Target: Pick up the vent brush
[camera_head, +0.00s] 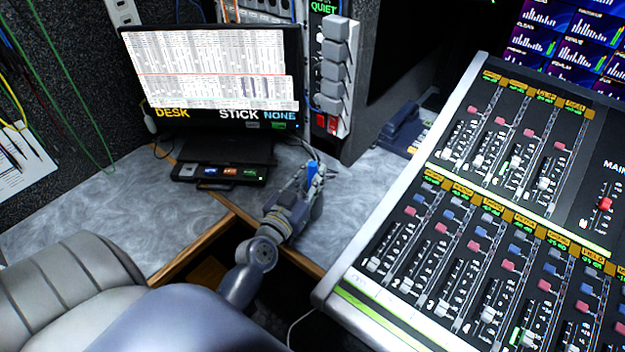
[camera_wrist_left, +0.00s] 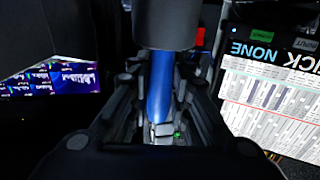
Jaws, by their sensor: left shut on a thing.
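The vent brush (camera_head: 313,169) shows as a small blue upright piece at the tip of my left gripper (camera_head: 307,186), above the grey desk near the monitor. In the left wrist view the vent brush (camera_wrist_left: 160,85) is a blue shaft with a wide dark cylindrical part at its top. It stands between the two fingers of my left gripper (camera_wrist_left: 158,112), which are shut on it. The fingers hide part of the shaft. I cannot tell whether its lower end touches the desk. My right gripper is in neither view.
A monitor (camera_head: 215,85) stands at the back of the desk (camera_head: 340,190), with a dark button box (camera_head: 220,173) before it. A large mixing console (camera_head: 470,220) fills the right. A grey chair (camera_head: 75,285) is at lower left. Cables run behind my gripper.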

